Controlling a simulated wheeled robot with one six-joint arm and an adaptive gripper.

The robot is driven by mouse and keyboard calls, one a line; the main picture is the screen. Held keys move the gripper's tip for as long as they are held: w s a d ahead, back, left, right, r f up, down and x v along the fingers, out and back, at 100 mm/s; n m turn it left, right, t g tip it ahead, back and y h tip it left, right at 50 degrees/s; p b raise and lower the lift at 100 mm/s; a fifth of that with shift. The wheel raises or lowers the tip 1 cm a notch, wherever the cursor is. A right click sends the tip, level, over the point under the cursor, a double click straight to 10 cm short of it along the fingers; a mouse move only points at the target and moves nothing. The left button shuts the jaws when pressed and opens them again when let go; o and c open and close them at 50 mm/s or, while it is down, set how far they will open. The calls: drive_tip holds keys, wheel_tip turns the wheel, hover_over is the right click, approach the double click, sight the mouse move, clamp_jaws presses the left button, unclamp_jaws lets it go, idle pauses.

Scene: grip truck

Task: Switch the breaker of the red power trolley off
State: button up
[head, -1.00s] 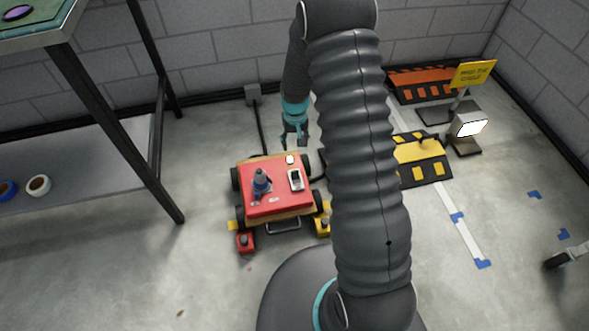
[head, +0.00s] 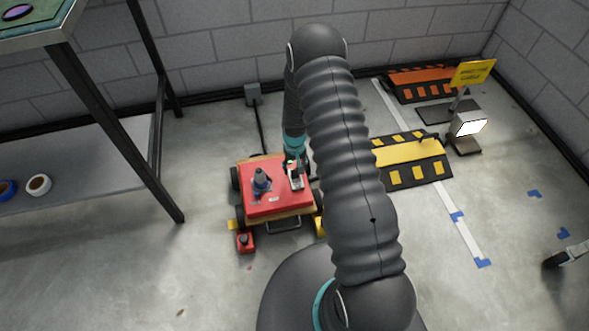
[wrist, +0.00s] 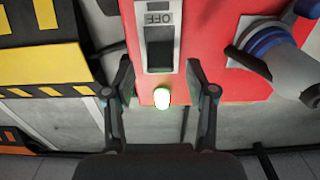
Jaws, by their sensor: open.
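The red power trolley (head: 262,203) stands on the floor left of my arm in the head view, and its red top (wrist: 205,20) fills the upper part of the wrist view. The breaker (wrist: 158,45) is a pale plate with a dark rocker and an "OFF" label that appears upside down. A lit whitish-green lamp (wrist: 161,98) sits beside the breaker. My gripper (wrist: 161,92) is open and empty, its fingers on either side of the lamp in the picture, the breaker just beyond. In the head view my gripper (head: 293,170) is over the trolley's breaker side and partly hides it.
A grey-blue plug-like connector (head: 261,181) stands on the trolley top. Red (head: 245,241) and yellow blocks sit by its wheels. A yellow-black ramp (head: 413,160) lies to the right. A table leg (head: 125,140) stands left. A cable (head: 260,130) runs to the wall.

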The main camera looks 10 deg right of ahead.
drive_tip(key=shift+f, duration=0.7)
clamp_jaws()
